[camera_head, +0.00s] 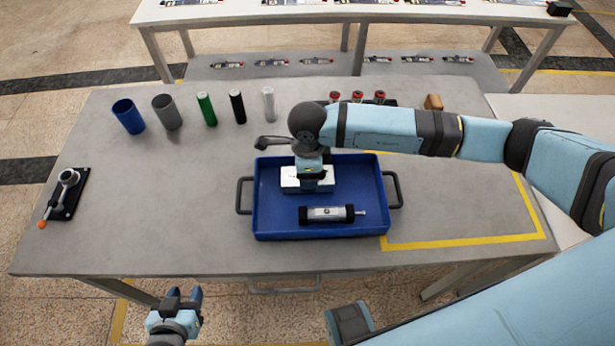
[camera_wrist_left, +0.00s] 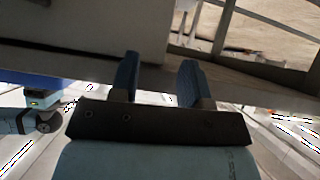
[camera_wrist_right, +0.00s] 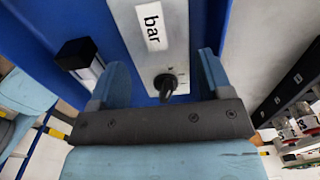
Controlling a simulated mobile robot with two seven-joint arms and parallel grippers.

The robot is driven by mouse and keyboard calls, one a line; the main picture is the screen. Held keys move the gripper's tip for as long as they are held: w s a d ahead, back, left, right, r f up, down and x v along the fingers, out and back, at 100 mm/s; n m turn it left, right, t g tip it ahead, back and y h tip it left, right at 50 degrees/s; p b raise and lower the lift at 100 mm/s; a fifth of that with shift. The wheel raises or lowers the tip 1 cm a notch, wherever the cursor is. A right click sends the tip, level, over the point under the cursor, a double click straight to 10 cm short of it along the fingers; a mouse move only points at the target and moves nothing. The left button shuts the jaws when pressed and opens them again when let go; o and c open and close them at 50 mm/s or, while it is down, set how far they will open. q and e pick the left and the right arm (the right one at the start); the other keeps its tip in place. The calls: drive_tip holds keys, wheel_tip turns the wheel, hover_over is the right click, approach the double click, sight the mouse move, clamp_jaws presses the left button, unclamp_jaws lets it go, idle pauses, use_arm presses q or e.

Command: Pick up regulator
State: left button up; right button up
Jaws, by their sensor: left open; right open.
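A pale block that looks like the regulator (camera_head: 289,183) lies in the blue tray (camera_head: 275,228) on the grey table. In the right wrist view the regulator (camera_wrist_right: 152,30) is a grey body with a white "bar" label and a dark round fitting. My right gripper (camera_head: 314,186) is over it, pointing down and partly covering it. Its open fingers show on either side of the body in the right wrist view (camera_wrist_right: 160,80); I cannot tell if they touch it. My left gripper (camera_head: 183,296) is open and empty before the table's front edge, and its fingers show in its wrist view (camera_wrist_left: 158,82).
A cylinder with black ends (camera_head: 327,214) lies in the tray's front part. Several upright tubes, including a blue one (camera_head: 128,116), stand along the back. A lever device (camera_head: 66,194) is at the left. The table's right front, inside yellow tape, is clear.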

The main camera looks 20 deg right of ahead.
wheel_tip(320, 180, down, 3)
drive_tip(key=shift+w+f, duration=0.1)
drive_tip(key=shift+f, duration=0.1)
drive_tip(key=shift+c, duration=0.2)
drive_tip(key=c, duration=0.7)
drive_tip(key=shift+c, duration=0.7)
drive_tip(key=shift+r, duration=0.15)
